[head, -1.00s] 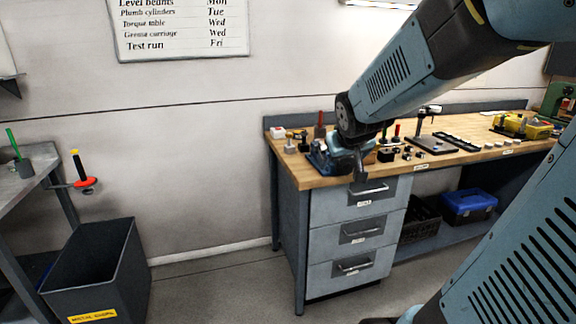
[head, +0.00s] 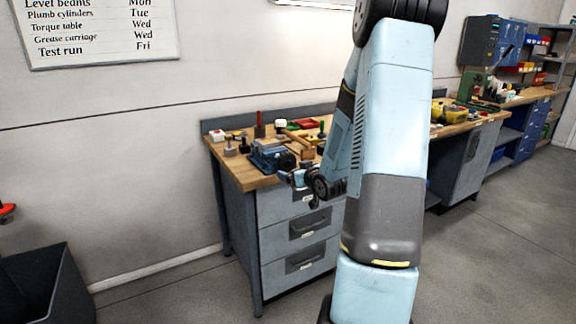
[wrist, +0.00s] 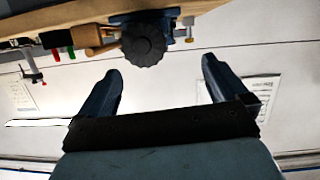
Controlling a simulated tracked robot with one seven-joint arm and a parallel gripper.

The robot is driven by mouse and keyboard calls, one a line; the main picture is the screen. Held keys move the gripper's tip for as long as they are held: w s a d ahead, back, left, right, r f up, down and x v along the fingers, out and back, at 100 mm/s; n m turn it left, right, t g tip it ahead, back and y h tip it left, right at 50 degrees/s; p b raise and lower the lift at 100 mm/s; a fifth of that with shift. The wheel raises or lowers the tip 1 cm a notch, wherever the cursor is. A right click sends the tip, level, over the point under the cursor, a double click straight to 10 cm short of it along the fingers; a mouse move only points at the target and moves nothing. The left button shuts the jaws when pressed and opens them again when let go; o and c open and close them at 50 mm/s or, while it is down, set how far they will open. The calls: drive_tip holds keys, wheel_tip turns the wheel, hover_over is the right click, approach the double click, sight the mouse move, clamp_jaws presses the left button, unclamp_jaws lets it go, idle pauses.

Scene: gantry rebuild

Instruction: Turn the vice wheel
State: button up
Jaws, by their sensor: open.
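The blue bench vice (head: 263,156) stands at the front left corner of the wooden workbench (head: 240,179). Its dark round knobbed wheel (head: 287,161) faces the bench's front edge; it also shows at the top of the wrist view as a dark scalloped disc (wrist: 143,44). My gripper (wrist: 160,82) is open and empty in the wrist view, its two fingers pointing towards the vice side. The wheel lies beyond the fingertips, apart from them and nearer the left finger. In the head view my gripper (head: 291,180) is by the bench's front edge, partly hidden by my arm.
A hammer (head: 298,140) and several small tools lie behind and beside the vice. Grey drawers (head: 308,222) are below the benchtop. A dark bin (head: 48,290) stands at left. The floor between bin and bench is clear.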

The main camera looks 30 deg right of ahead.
sight(288, 165)
drive_tip(key=s+d+f+m+t, duration=0.1)
drive_tip(key=d+f+m+t, duration=0.1)
drive_tip(key=d+f+t, duration=0.1)
drive_tip(key=shift+y, duration=0.3)
drive_tip(key=w, duration=1.3)
drive_tip(key=shift+w+f, duration=0.2)
drive_tip(key=shift+w, duration=0.05)
drive_tip(key=shift+c, duration=0.5)
drive_tip(key=c, duration=0.6)
drive_tip(key=shift+d, duration=0.25)
drive_tip(key=shift+a, duration=0.1)
